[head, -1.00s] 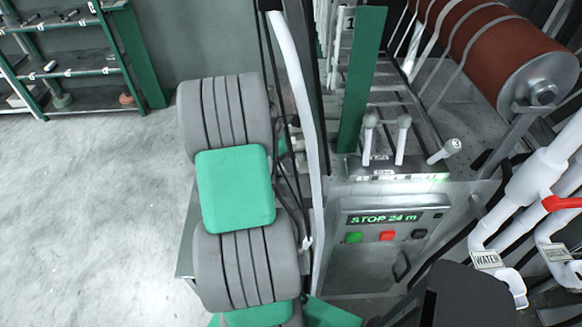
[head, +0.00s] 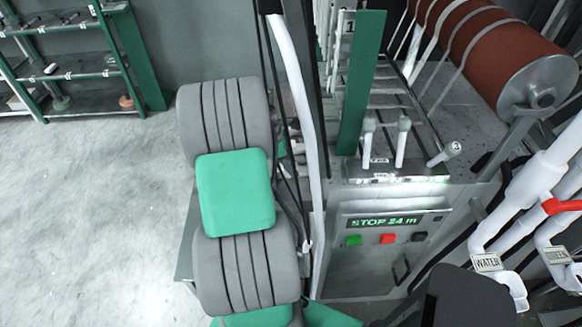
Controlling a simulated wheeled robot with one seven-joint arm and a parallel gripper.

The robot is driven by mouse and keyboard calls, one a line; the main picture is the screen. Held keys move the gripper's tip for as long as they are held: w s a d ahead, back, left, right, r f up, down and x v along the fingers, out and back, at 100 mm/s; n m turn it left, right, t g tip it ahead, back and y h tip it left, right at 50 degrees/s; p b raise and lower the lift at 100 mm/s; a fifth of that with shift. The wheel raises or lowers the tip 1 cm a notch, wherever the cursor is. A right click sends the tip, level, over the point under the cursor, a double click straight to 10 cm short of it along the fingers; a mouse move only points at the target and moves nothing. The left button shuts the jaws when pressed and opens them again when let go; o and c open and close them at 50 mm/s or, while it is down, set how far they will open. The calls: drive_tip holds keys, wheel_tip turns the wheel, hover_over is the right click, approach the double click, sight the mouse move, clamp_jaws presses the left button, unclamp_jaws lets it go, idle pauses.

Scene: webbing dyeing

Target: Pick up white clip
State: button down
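I cannot make out a white clip for certain. A small white item (head: 51,69) lies on the rack at the upper left, too small to identify. My gripper is not in view. A dark shape at the bottom right looks like part of my own arm, with no fingers showing.
A machine with grey rollers (head: 246,270), a green pad (head: 236,192), levers (head: 402,141) and a "STOP 24 m" panel (head: 383,222) fills the middle. White pipes (head: 520,205) stand at right, a brown roll (head: 472,52) above. Open floor (head: 90,220) lies left, before the rack (head: 135,55).

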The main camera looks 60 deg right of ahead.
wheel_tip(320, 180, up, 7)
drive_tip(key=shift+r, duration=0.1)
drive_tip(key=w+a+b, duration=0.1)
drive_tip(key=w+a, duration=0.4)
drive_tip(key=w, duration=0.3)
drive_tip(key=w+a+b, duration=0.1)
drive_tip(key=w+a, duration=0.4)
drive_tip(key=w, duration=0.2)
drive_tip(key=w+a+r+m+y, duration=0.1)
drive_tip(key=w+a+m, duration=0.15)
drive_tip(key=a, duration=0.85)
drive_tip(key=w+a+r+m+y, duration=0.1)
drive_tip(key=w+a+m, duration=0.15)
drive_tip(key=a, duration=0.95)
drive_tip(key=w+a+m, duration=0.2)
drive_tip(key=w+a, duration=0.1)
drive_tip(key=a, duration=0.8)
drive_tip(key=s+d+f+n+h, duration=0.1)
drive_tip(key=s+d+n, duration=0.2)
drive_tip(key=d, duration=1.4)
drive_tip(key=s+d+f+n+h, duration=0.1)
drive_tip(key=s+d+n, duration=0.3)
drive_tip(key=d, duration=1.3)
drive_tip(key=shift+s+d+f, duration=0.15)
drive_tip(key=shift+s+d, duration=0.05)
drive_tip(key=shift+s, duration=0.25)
